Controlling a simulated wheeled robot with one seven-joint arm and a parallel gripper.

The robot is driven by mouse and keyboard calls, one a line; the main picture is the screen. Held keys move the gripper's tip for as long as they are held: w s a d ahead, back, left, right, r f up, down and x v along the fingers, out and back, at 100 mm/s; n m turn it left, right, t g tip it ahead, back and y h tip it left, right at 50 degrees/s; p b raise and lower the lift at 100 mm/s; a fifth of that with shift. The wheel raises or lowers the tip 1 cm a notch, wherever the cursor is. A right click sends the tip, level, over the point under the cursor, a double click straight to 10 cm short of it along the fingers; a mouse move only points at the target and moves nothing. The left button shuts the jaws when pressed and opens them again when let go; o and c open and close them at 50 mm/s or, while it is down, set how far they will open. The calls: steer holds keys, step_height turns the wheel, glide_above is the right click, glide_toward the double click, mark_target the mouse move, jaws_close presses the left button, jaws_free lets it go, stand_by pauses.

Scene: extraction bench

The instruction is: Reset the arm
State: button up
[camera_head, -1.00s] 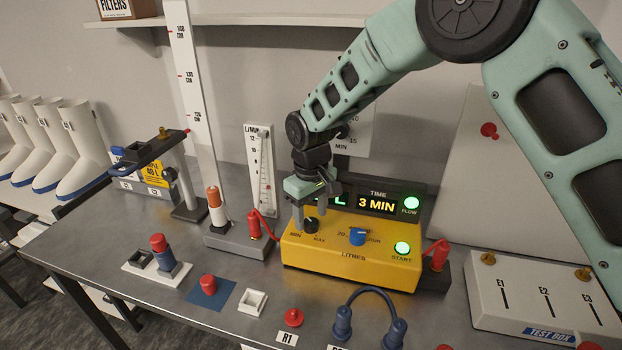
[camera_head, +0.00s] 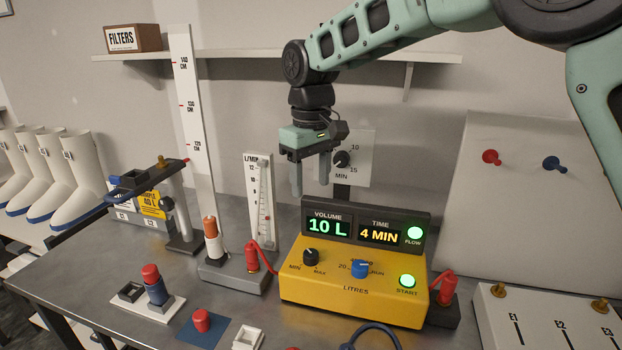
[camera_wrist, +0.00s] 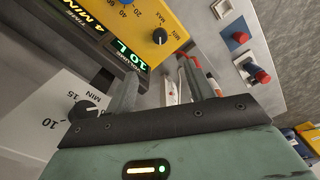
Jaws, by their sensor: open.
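My gripper (camera_head: 310,178) is open and empty. In the head view it hangs in the air with its fingers pointing down, above the yellow pump box (camera_head: 352,283) and in front of the wall dial plate (camera_head: 360,160). The box's displays read 10 L (camera_head: 327,227) and 4 MIN (camera_head: 379,235). Its FLOW and START lights glow green. In the wrist view the two fingers (camera_wrist: 160,90) stand apart with nothing between them, and the yellow box (camera_wrist: 150,30) shows beyond them.
A flow gauge (camera_head: 260,205) and a tall ruler (camera_head: 190,110) stand left of the box. A shelf (camera_head: 280,56) with a FILTERS box (camera_head: 134,38) runs behind. A white board (camera_head: 530,215) and the test box (camera_head: 545,320) are at right. Red and blue plugs stand on the front bench.

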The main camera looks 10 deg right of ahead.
steer(key=s+d+f, duration=0.2)
steer(key=s, duration=0.9)
steer(key=s+d+f, duration=0.2)
steer(key=s+d, duration=0.1)
steer(key=s, duration=0.8)
steer(key=s+d+f, duration=0.3)
steer(key=s, duration=0.7)
steer(key=shift+s+y, duration=0.3)
steer(key=shift+s, duration=0.1)
steer(key=shift+f, duration=0.1)
